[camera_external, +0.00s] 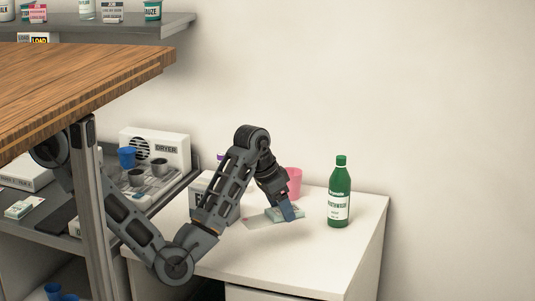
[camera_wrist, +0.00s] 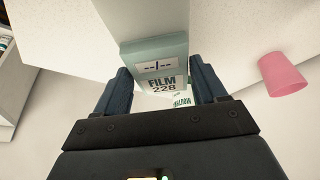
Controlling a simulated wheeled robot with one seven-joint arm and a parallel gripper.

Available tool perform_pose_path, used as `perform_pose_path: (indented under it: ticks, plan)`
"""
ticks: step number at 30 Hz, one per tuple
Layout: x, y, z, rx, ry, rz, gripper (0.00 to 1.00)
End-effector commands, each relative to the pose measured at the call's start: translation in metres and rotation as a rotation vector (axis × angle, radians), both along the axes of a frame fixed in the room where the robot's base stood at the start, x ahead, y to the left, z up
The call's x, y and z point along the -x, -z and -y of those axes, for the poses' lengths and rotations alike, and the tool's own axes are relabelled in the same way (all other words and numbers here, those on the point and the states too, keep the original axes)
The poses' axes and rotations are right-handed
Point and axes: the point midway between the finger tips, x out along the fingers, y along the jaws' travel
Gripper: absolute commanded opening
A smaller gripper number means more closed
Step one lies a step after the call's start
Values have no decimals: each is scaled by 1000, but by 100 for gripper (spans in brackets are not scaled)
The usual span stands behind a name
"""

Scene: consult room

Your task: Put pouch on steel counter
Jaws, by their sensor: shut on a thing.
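My gripper (camera_external: 284,210) is over the white counter, and its jaws are shut on a pale green packet (camera_external: 272,215). In the wrist view the packet (camera_wrist: 155,60) is a flat, box-like thing reading "FILM 228", held between the dark blue fingers (camera_wrist: 165,88); it looks like the pouch. I cannot tell whether it touches the white top. A grey, steel-looking counter (camera_external: 192,179) stands to the left, partly hidden by the table and my arm.
The white counter (camera_external: 345,262) also bears a green mouthwash bottle (camera_external: 339,200) at right, a pink cup (camera_external: 294,180) behind my gripper and a pale box. A dryer (camera_external: 158,148) and several cups crowd the grey counter. A wooden table (camera_external: 80,80) overhangs the left foreground.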

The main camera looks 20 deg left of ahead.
Motion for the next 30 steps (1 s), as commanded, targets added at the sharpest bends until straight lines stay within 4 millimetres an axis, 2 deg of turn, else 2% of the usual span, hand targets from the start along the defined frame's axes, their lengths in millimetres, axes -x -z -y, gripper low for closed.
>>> perform_pose_path:
  ticks: [1, 10, 18, 21, 26, 30]
  plan:
    - [9, -14, 7, 1, 4, 0, 37]
    - [38, -30, 32, 1, -1, -1, 37]
    - [74, -41, 100, 0, -55, -4, 37]
    - [82, -44, 115, -1, -75, 0, 37]
    - [87, -45, 122, -1, -87, -1, 37]
    - [83, -44, 114, -4, -132, -3, 37]
